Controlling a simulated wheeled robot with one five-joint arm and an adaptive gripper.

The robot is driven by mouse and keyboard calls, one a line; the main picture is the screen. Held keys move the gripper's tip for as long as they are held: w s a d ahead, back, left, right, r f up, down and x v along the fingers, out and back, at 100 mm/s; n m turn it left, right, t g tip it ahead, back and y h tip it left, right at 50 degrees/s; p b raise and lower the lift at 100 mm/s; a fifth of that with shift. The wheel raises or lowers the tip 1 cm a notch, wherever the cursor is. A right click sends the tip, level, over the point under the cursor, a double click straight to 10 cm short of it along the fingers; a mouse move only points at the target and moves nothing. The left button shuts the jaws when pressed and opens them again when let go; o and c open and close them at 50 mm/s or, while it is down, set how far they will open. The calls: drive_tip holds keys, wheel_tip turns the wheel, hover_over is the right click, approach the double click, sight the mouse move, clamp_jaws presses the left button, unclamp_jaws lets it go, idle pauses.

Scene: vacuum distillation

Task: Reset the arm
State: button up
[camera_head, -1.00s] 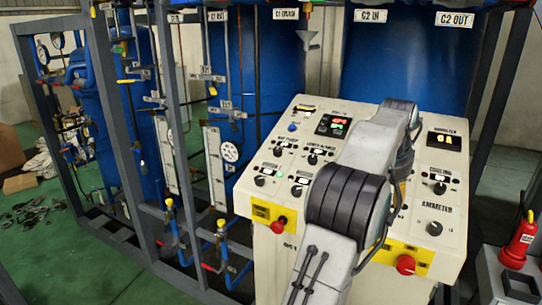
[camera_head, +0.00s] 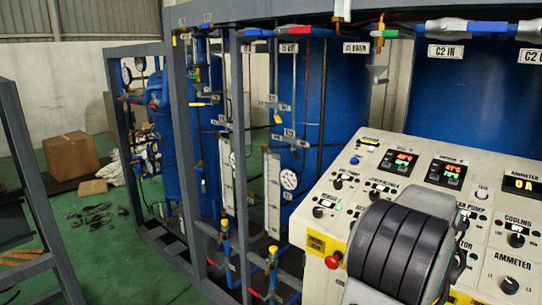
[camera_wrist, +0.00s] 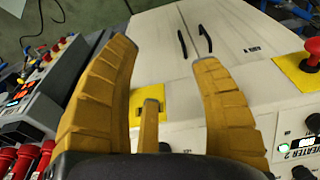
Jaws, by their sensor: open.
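Red emergency knobs stick out from the console, one at the head view's lower middle (camera_head: 334,260) and one at the wrist view's right (camera_wrist: 312,50). A grey steel frame (camera_head: 183,150) with blue tanks (camera_head: 325,95) stands left.

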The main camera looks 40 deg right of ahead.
drive_tip(key=w+a+f+n+b, duration=0.1)
drive_tip(key=w+a+n, duration=0.2)
drive_tip(key=w+a, duration=0.45)
drive_tip(key=w+a+f+n, duration=0.15)
drive_tip(key=w+a, duration=0.25)
drive_tip(key=a, duration=0.7)
drive_tip(key=w+a+r+n+t+y+b, duration=0.1)
drive_tip(key=w+a+n+t, duration=0.1)
drive_tip(key=a+n, duration=0.4)
drive_tip(key=w+a+r+n+t+b, duration=0.1)
drive_tip(key=a+n, duration=0.6)
drive_tip(key=a, duration=1)
drive_tip(key=shift+w+r+t+y+b, duration=0.25)
drive_tip(key=shift+w+t+y+b, duration=0.25)
drive_tip(key=shift+w+t, duration=0.4)
